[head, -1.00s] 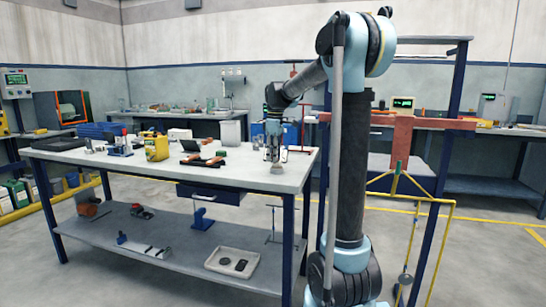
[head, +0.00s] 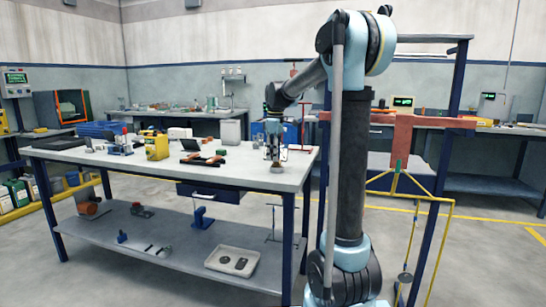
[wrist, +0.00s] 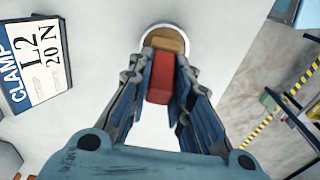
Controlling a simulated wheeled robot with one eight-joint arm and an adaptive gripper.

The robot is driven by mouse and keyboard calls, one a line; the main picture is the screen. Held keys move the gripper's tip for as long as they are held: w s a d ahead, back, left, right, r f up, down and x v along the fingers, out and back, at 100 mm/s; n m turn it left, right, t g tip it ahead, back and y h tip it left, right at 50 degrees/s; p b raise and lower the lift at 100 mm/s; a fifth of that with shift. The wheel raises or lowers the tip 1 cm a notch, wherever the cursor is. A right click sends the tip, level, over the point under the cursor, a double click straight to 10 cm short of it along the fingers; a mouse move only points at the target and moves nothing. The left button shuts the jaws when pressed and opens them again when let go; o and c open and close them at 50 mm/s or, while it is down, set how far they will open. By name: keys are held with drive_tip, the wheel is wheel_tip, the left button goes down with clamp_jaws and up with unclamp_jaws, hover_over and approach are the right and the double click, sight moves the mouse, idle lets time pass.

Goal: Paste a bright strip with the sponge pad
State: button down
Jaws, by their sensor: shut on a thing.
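My gripper (wrist: 163,65) is shut on a red block (wrist: 161,78), which looks like the handle of the sponge pad. A tan pad (wrist: 165,40) shows just beyond the red block, inside the rim of a pale round dish (wrist: 143,39). I cannot tell whether the pad touches the dish's bottom. In the head view my gripper (head: 273,158) points down over the small dish (head: 277,170) near the bench's front right corner; the held block is too small to make out there. I cannot pick out a bright strip in either view.
The pale bench top (head: 95,157) carries a yellow container (head: 156,147) and dark and orange tools (head: 203,159) to the left. A card reading "CLAMP 12 20 N" (wrist: 34,60) lies left of my gripper. The bench edge is close on the right.

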idle(0.4)
drive_tip(key=shift+r, duration=3.45)
